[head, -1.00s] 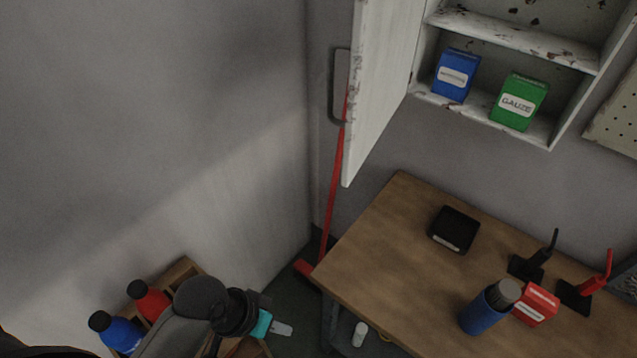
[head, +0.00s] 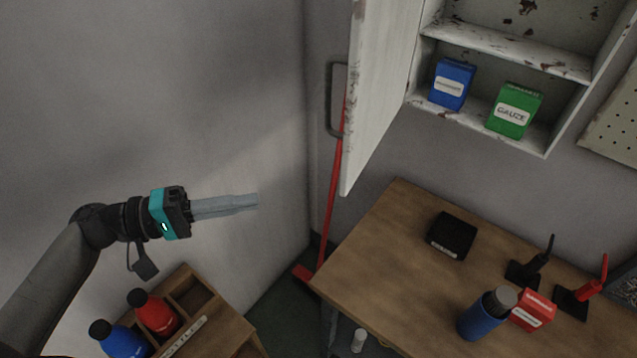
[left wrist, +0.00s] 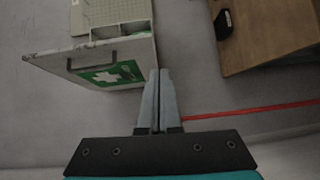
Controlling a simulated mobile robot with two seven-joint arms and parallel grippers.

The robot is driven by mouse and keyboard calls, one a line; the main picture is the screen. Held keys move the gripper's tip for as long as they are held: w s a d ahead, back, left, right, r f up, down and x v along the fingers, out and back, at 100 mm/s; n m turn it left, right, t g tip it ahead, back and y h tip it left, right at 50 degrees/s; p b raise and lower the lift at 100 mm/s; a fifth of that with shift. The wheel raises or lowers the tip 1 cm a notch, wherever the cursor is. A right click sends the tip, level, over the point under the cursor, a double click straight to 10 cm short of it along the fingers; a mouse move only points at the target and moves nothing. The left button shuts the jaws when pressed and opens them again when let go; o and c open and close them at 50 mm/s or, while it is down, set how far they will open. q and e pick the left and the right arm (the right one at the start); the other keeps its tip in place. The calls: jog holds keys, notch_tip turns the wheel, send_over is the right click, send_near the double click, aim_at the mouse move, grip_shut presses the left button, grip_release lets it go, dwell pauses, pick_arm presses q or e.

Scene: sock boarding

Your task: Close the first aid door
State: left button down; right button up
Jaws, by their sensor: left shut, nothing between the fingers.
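The white first aid cabinet door (head: 381,90) stands swung open at the left side of the cabinet (head: 507,45) in the head view. A dark handle (head: 333,100) sticks out from the door's outer face. In the left wrist view the door's outer face shows a green panel with a white cross (left wrist: 108,75) and the handle (left wrist: 100,62). My left gripper (head: 256,202) is shut and empty, in the air left of the door and below it, not touching it. Its fingers also show in the left wrist view (left wrist: 158,75). My right gripper is not in view.
A blue box (head: 452,84) and a green gauze box (head: 514,110) sit on the cabinet shelf. Below is a wooden table (head: 385,260) with a black box (head: 452,235), a blue bottle (head: 478,320) and a red box (head: 533,311). A red pole (head: 331,200) leans in the corner. A wooden crate (head: 225,330) holds bottles.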

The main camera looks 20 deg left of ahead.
pick_arm(q)
jog(key=w+d+r+t+p, duration=0.1)
jog(key=w+d+p, duration=0.3)
jog(key=d, duration=0.7)
jog(key=shift+w+r+n, duration=0.3)
jog(key=shift+w+n, duration=0.1)
jog(key=shift+w, duration=0.45)
